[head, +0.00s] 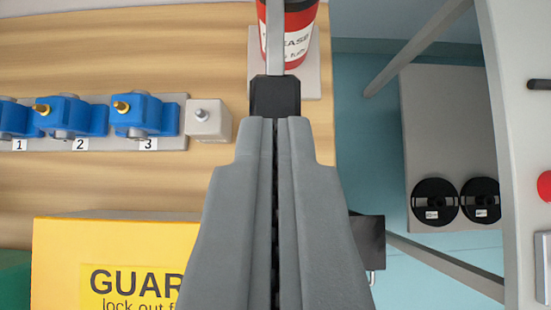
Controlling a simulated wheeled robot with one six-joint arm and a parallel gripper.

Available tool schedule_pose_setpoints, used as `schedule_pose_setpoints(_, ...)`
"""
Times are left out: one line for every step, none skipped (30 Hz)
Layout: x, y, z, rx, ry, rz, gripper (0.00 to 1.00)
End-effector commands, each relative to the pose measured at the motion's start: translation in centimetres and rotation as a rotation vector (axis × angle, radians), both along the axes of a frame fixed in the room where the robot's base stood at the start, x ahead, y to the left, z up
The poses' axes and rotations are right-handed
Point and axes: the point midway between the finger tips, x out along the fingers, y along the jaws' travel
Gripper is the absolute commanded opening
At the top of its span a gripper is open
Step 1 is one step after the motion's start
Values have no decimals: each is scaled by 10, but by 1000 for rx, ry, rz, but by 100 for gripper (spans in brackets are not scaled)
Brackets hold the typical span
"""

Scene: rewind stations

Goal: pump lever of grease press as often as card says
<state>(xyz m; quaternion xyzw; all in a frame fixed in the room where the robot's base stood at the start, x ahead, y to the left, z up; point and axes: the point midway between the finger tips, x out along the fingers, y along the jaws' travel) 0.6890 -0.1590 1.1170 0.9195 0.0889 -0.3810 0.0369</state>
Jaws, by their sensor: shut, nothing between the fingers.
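The grease press (298,40) is a red can with a white label, partly readable as "EASE", on a grey base plate (312,80) at the top middle. Its lever (275,45) is a grey metal bar running down the picture to a black grip (275,95). My gripper (279,124) is shut and empty, its fingertips right at the near end of the black grip. I cannot tell whether they touch it. I see no card giving a number of strokes.
Blue valve-like blocks (140,113) numbered 1 to 3 and a grey block (207,120) stand left on the wooden bench (120,190). A yellow box marked "GUAR" (120,240) is at lower left. Two black spools (434,203) lie on a grey shelf (440,120) at right.

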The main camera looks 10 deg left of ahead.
Motion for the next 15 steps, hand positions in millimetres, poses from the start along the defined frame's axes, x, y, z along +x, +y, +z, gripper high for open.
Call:
schedule_pose_setpoints(6,2,-7,2,3,2,0)
schedule_pose_setpoints(10,3,-11,1,2,1,0)
schedule_pose_setpoints(15,3,-16,0,2,1,0)
schedule_pose_setpoints(19,4,-20,1,2,1,0)
schedule_pose_setpoints(22,5,-23,1,3,1,0)
schedule_pose_setpoints(24,5,-28,1,2,0,0)
schedule_pose_setpoints(23,5,-33,1,2,0,0)
schedule_pose_setpoints(23,5,-37,1,2,0,0)
schedule_pose_setpoints(22,5,-42,1,1,0,0)
schedule_pose_setpoints(22,5,-46,1,1,0,0)
schedule_pose_setpoints(23,4,-49,2,1,-1,0)
schedule_pose_setpoints(23,4,-53,1,1,-1,0)
schedule_pose_setpoints(23,4,-55,1,1,-1,0)
schedule_pose_setpoints(22,4,-57,1,1,-1,0)
schedule_pose_setpoints(22,4,-59,0,1,0,0)
